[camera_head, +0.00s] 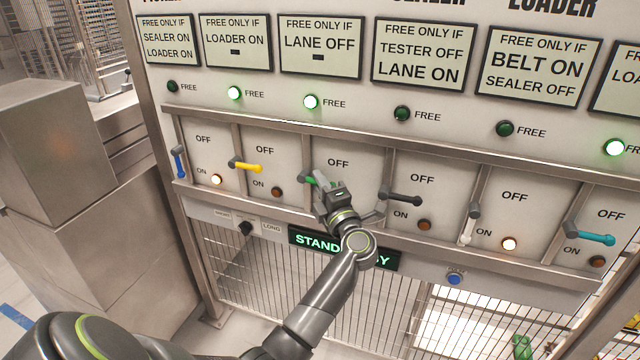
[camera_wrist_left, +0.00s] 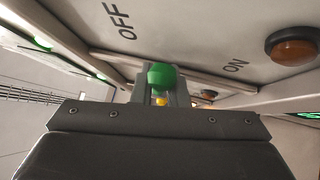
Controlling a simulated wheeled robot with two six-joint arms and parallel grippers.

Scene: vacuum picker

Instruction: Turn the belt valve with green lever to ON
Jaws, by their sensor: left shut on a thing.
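The green lever (camera_head: 309,181) is on the third valve panel from the left, under a sign reading "LANE OFF". It sticks out to the right from its pivot, much like the levers beside unlit lamps. Its green end (camera_wrist_left: 161,77) shows in the left wrist view, between the jaws. My left gripper (camera_head: 322,187) is shut on the green lever and covers part of it in the head view. The ON lamp (camera_wrist_left: 292,45) of this panel looks dull amber and unlit. My right gripper is not in view.
The yellow lever (camera_head: 246,167) is on the left and the black lever (camera_head: 402,197) on the right, both sideways. The blue lever (camera_head: 179,163) and white lever (camera_head: 469,224) hang down beside lit lamps. Metal rails (camera_head: 340,136) frame the panels. A green display (camera_head: 310,243) sits below.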

